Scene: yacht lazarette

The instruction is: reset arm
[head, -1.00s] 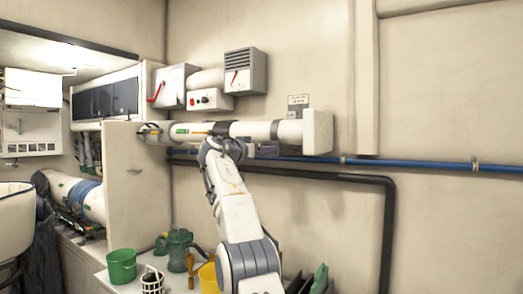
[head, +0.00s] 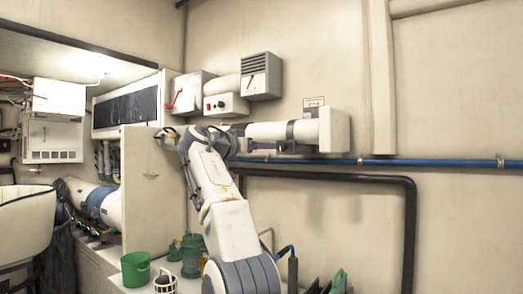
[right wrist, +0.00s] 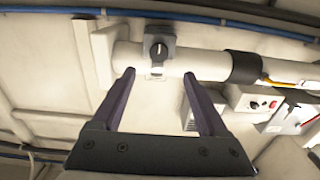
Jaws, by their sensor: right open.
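My right arm rises from the bottom middle of the head view, its wrist in front of a white horizontal pipe (head: 262,132). Its gripper is mostly hidden there behind the wrist. In the right wrist view my right gripper (right wrist: 159,76) is open and empty. I cannot tell how far the fingertips are from the pipe. My left gripper is not in view.
A blue pipe (head: 440,163) and a black pipe (head: 345,178) run along the wall. Switch boxes (head: 227,105) hang above the white pipe. The wall at right is largely bare.

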